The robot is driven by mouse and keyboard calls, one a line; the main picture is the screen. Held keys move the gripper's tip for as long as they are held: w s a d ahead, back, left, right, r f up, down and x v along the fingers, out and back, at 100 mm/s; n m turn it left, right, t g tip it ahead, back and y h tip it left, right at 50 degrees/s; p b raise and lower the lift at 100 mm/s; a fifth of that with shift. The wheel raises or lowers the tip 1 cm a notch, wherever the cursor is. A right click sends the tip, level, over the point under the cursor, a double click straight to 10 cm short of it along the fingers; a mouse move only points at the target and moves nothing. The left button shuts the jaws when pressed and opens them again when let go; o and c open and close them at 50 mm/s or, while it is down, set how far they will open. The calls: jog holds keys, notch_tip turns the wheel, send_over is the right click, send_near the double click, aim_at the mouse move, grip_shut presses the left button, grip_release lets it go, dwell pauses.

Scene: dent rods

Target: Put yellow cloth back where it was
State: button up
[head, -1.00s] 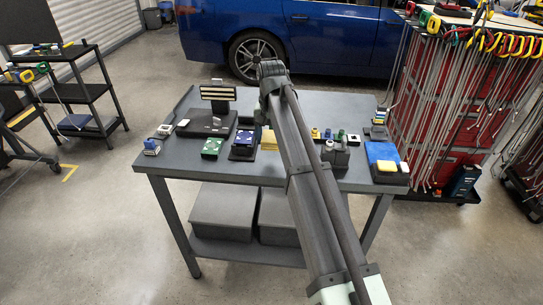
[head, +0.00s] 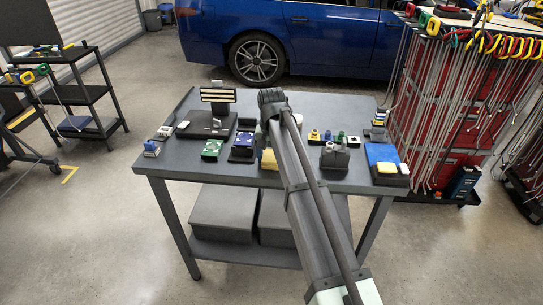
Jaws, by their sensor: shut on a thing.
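A yellow piece, which I take for the yellow cloth (head: 268,159), shows at the left edge of my arm, over the front middle of the table. My gripper (head: 266,143) is mostly hidden behind my arm and is shut on this piece. I cannot tell whether the piece touches the table top.
A green card (head: 212,148) and a dark box (head: 240,153) stand left of the yellow piece. A dark stand with a striped panel (head: 217,95) is at the back left. Several small coloured parts (head: 327,136) sit right of my arm. The front left table top (head: 190,167) is clear.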

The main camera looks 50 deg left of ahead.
aim_at(271, 156)
jog(key=o, duration=1)
jog(key=shift+r, duration=0.1)
notch_tip(271, 156, up, 12)
